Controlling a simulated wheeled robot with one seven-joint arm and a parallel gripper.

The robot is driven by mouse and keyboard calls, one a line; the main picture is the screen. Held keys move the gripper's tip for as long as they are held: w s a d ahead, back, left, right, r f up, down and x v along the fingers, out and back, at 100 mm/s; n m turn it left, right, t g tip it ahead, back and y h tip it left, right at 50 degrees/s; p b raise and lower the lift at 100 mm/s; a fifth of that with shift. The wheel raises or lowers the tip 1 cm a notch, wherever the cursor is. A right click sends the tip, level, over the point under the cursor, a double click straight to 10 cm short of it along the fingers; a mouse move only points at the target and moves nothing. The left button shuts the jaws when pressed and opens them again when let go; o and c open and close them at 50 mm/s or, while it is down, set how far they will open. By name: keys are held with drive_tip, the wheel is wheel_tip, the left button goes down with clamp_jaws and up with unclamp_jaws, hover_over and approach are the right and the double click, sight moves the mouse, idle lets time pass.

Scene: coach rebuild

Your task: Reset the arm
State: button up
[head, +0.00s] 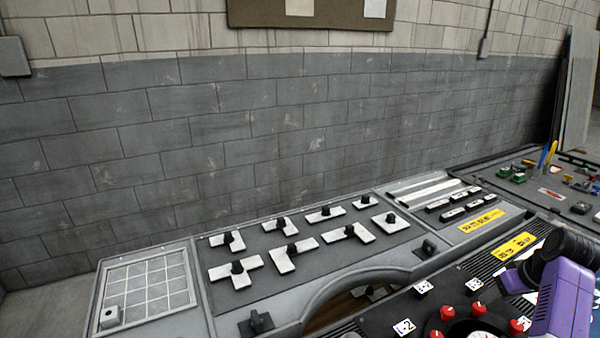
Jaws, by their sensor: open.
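Part of my own arm, purple with a black joint, shows at the lower right edge of the head view, over the right part of the console. My gripper and its fingertips are not in view. The arm hides part of the panel behind it.
A grey console (230,322) runs along a block wall (200,130). It carries white shaped pieces with black knobs (292,252), a gridded panel (146,287), red knobs (447,313), and yellow labels (514,246). Small coloured parts lie at the far right. Space above the console's left is clear.

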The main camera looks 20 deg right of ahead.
drive_tip(key=w+d+r+m+t+h, duration=0.3)
drive_tip(key=d+r+h, duration=0.3)
drive_tip(key=s+a+n+t, duration=0.1)
drive_tip(key=s+a+t, duration=0.2)
drive_tip(key=a, duration=0.8)
drive_tip(key=s+a+n+t, duration=0.1)
drive_tip(key=s+a+t, duration=0.2)
drive_tip(key=a, duration=0.8)
drive_tip(key=s+a+n+t, duration=0.1)
drive_tip(key=s+a+t, duration=0.25)
drive_tip(key=a, duration=0.75)
drive_tip(key=s+a+n+g+y+b, duration=0.1)
drive_tip(key=s+a+y, duration=0.6)
drive_tip(key=s+a, duration=1.2)
drive_tip(key=shift+s+a+f+n+g, duration=0.2)
drive_tip(key=shift+s+n+g, duration=0.45)
drive_tip(key=shift+n, duration=0.55)
drive_tip(key=shift+s, duration=0.1)
